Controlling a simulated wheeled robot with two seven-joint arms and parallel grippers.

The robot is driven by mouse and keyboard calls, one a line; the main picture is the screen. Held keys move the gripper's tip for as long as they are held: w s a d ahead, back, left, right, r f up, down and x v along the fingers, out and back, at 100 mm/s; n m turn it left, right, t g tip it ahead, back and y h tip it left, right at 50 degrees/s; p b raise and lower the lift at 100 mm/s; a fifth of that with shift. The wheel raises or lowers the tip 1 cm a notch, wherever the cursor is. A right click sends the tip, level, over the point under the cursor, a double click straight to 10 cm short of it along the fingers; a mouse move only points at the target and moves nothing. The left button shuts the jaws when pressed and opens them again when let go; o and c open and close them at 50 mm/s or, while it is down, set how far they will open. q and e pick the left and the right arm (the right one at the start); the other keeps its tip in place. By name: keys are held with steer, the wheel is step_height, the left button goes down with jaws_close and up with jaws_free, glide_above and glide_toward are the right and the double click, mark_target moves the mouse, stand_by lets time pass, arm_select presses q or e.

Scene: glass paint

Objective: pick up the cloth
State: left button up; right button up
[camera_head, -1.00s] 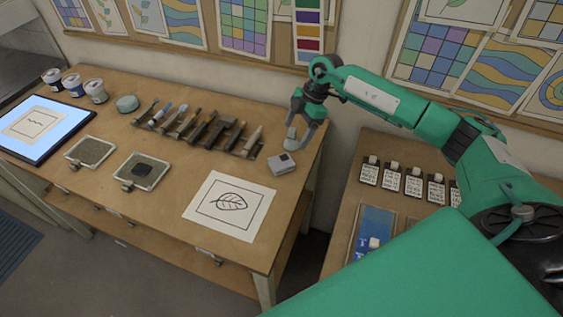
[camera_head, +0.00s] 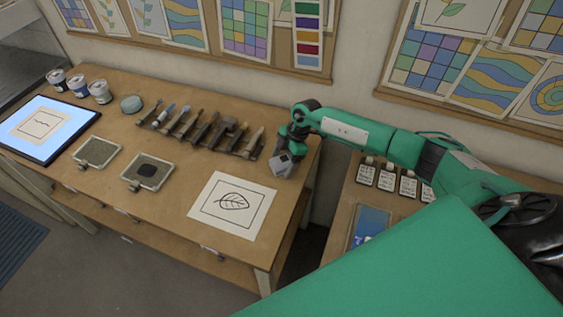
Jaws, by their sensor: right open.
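My left gripper is not in view.
A sheet with a leaf drawing (camera_head: 232,204) lies in front.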

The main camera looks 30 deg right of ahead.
mark_target(284, 161)
steer(key=c, duration=1.1)
steer(key=shift+r, duration=0.1)
steer(key=shift+c, duration=0.2)
step_height(284, 161, up, 20)
steer(key=b, duration=0.6)
steer(key=o, duration=0.4)
steer(key=shift+c, duration=1.1)
steer(key=shift+f, duration=0.2)
